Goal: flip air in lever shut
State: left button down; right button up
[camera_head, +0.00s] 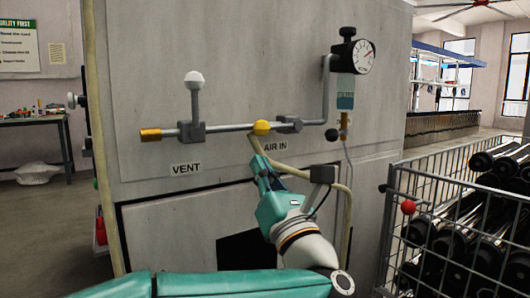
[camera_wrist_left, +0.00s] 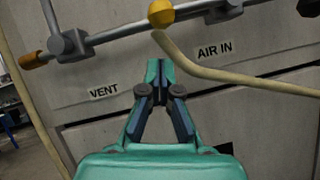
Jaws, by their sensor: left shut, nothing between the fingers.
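The air in lever has a yellow ball knob (camera_head: 261,127), which lies in line with the horizontal pipe, left of its grey valve body (camera_head: 290,124). The knob shows at the top of the left wrist view (camera_wrist_left: 161,13), with the valve body (camera_wrist_left: 222,12) to its right. My left gripper (camera_head: 257,162) is just below the knob, apart from it in the picture. In the left wrist view its fingertips (camera_wrist_left: 160,66) are together and empty, left of the AIR IN label (camera_wrist_left: 215,50). My right gripper is in neither view.
The vent lever (camera_head: 195,95) with its white ball stands upright to the left. A pressure gauge (camera_head: 365,57) rises at the right. A beige hose (camera_wrist_left: 235,76) runs close to my left fingers. A wire cart (camera_head: 440,185) holding dark cylinders stands at the right.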

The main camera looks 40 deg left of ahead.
aim_at(277, 127)
pick_arm(q)
jog(key=shift+w+a+r, duration=0.1)
jog(key=shift+w+r, duration=0.2)
jog(key=shift+r, duration=0.45)
jog(key=shift+w+r, duration=0.25)
jog(key=shift+r, duration=0.5)
